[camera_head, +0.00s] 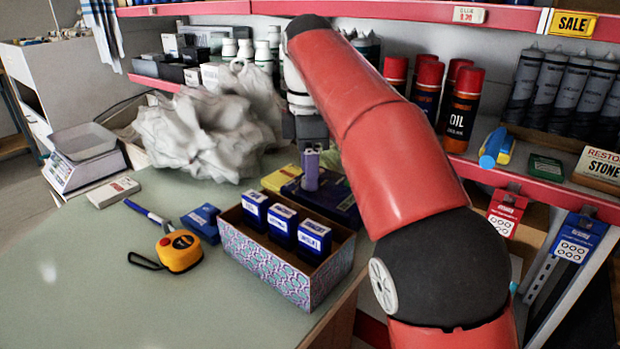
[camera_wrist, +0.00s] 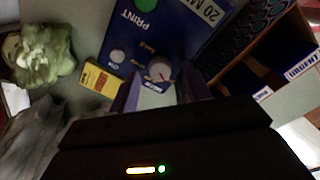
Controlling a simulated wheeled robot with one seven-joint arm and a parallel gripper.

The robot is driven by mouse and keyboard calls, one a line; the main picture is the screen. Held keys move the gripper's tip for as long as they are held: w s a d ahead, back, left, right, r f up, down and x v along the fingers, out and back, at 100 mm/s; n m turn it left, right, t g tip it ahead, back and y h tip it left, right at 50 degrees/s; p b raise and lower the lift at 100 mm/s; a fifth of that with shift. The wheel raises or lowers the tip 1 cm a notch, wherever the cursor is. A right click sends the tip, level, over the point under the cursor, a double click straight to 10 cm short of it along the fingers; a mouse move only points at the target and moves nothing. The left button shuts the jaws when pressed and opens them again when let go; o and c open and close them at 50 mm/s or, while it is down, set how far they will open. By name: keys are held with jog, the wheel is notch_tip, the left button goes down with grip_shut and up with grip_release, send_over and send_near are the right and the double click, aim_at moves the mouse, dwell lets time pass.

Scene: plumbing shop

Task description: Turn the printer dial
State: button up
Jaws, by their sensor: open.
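The blue printer (camera_wrist: 188,40) fills the upper middle of the wrist view, with a green PRINT button (camera_wrist: 147,4) and a white round ON button (camera_wrist: 118,56). Its round dial (camera_wrist: 159,71), with a pale pointer, sits near the printer's lower edge. My gripper (camera_wrist: 160,88) is open, its purple fingers on either side of the dial's near side; I cannot tell whether they touch it. In the head view my gripper (camera_head: 310,168) points down over the printer (camera_head: 338,207), which is partly hidden by my arm and the patterned box. The dial is hidden there.
A patterned open box (camera_head: 265,262) with blue cartons stands in front of the printer. A small yellow box (camera_wrist: 100,80) lies beside it. Crumpled pale plastic (camera_head: 205,125) is at left. A tape measure (camera_head: 180,251) lies on the counter (camera_head: 110,285). Shelves with oil cans (camera_head: 460,108) stand behind.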

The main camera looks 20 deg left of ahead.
jog(key=shift+f, duration=0.4)
jog(key=c, duration=1)
